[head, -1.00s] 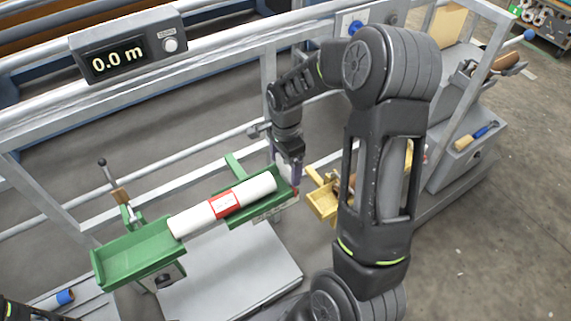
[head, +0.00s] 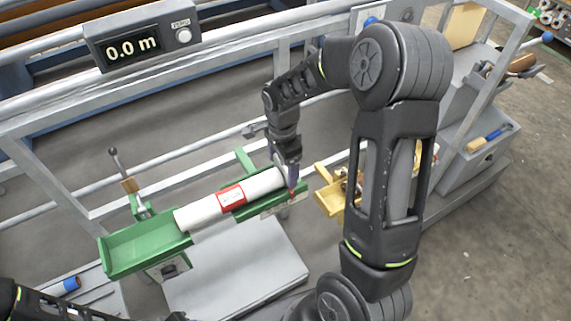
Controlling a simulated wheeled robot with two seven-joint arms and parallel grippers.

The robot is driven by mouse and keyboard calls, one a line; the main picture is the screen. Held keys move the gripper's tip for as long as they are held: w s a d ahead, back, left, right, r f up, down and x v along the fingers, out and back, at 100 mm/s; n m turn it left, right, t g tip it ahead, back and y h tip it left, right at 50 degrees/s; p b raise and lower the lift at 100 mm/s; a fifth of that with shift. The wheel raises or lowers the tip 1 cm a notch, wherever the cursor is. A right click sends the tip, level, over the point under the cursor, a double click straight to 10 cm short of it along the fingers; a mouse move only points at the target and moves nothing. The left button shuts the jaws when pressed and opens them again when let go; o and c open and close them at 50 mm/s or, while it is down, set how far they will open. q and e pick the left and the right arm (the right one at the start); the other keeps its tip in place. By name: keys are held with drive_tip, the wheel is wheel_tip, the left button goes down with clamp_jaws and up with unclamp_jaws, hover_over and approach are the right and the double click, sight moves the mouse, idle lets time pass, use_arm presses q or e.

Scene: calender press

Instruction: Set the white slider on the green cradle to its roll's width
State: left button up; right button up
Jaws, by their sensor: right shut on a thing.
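The green cradle (head: 150,245) lies at the lower middle of the head view, with a white roll (head: 203,214) wearing a red-edged label (head: 231,198). My right gripper (head: 291,186) points down at the cradle's right end, just beyond the roll's right end. It is shut on a small piece there, which I take to be the white slider; the gripper mostly hides it. A small red mark shows by the fingertips, and a pale scale strip (head: 272,211) runs along the cradle's near edge. My left arm shows at the bottom left; its gripper is out of view.
A yellow cradle (head: 327,200) stands close to the right, partly behind my right arm. A lever (head: 122,170) rises behind the green cradle's left part. A display (head: 135,47) reading 0.0 m is on the top rail. A grey plate (head: 240,275) lies below.

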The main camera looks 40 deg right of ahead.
sight(258, 180)
drive_tip(key=shift+w+a, duration=0.1)
drive_tip(key=shift+a, duration=0.15)
drive_tip(key=shift+w+a+b, duration=0.2)
drive_tip(key=shift+a+b, duration=0.1)
drive_tip(key=shift+a, duration=1.7)
drive_tip(key=shift+w+a, duration=0.15)
drive_tip(key=shift+a, duration=1.25)
drive_tip(key=o, duration=1.3)
drive_tip(key=shift+o, duration=0.2)
